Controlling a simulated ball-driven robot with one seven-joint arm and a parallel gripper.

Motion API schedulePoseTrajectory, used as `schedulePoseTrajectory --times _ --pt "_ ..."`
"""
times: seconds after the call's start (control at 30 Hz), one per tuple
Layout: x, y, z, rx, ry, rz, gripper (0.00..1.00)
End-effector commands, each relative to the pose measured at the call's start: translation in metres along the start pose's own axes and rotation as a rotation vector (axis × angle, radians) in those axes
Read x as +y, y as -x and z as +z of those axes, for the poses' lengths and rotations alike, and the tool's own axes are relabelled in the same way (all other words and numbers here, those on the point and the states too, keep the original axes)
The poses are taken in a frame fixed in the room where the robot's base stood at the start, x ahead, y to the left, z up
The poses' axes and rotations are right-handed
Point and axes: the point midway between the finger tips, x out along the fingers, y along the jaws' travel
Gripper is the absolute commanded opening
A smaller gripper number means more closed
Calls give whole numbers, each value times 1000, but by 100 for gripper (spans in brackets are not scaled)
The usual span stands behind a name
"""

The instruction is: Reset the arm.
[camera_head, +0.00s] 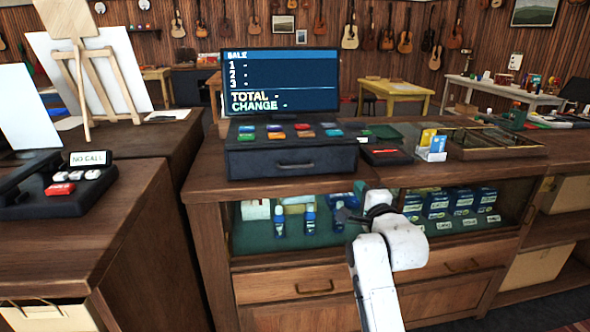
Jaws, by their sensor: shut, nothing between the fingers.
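My white arm rises from the bottom of the view, right of centre. It bends at a rounded white joint in front of the counter's glass display. My gripper (350,214) is dark and small at the arm's end, pointing left. It is shut with nothing held, and sits in front of the display, just below the counter top. Its fingertips are small and partly lost against the dark display.
The wooden counter (205,182) carries a cash register (290,160) with a screen, a card holder (432,152) and a glass-topped case (490,140). Guitars hang behind.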

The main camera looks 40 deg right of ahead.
Motion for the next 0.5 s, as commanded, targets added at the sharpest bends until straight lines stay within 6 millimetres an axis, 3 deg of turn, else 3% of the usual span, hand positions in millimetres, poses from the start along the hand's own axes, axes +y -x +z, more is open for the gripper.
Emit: schedulePoseTrajectory --times 0.17,0.27,0.37,0.5 --pt "0 0 0 0 0 0 0" --pt "11 5 8 -17 48 41 0" --pt "41 23 26 -71 190 149 0" --pt "106 74 61 -236 515 372 0"
